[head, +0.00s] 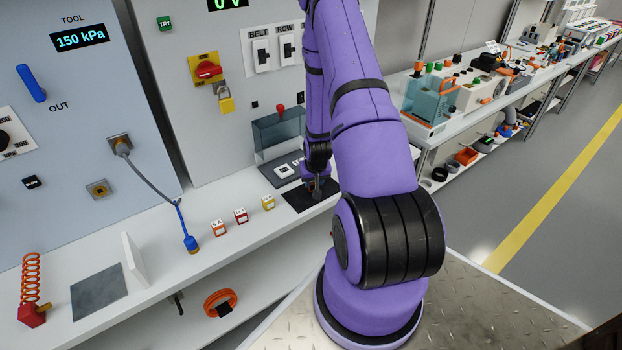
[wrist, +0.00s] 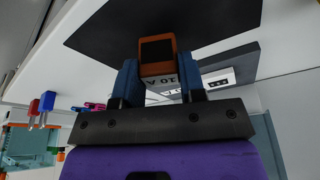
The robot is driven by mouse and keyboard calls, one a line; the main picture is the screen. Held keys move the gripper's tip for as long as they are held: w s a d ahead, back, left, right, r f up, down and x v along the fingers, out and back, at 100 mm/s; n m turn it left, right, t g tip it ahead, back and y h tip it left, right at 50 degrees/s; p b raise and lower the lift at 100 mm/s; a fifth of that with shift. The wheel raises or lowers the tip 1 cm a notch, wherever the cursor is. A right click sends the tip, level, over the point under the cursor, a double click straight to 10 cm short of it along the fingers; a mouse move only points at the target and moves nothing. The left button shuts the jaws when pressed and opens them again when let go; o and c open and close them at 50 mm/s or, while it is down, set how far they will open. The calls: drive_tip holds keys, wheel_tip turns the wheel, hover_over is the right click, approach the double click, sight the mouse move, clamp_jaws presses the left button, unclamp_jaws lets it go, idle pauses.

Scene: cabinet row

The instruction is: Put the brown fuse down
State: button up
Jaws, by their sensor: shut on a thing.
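My gripper (wrist: 158,84) is shut on the brown fuse (wrist: 157,58), an orange-brown block with a dark square end and a "10 A" label, seen in the wrist view. The blue fingers hold it from both sides. In the head view my gripper (head: 318,186) is low over the dark mat (head: 298,204) on the white counter, partly hidden by my purple arm. The dark mat also fills the upper part of the wrist view (wrist: 215,22), behind the fuse. I cannot tell whether the fuse touches it.
Orange (head: 218,229), red (head: 240,216) and yellow (head: 268,203) fuses stand on the counter left of the mat. A grey-framed panel with a white switch (head: 284,170) and a clear box (head: 278,130) are just behind it. A blue-ended cable (head: 191,243) lies farther left.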

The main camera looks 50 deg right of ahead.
drive_tip(key=shift+f, duration=0.55)
drive_tip(key=o, duration=1)
drive_tip(key=shift+r, duration=0.1)
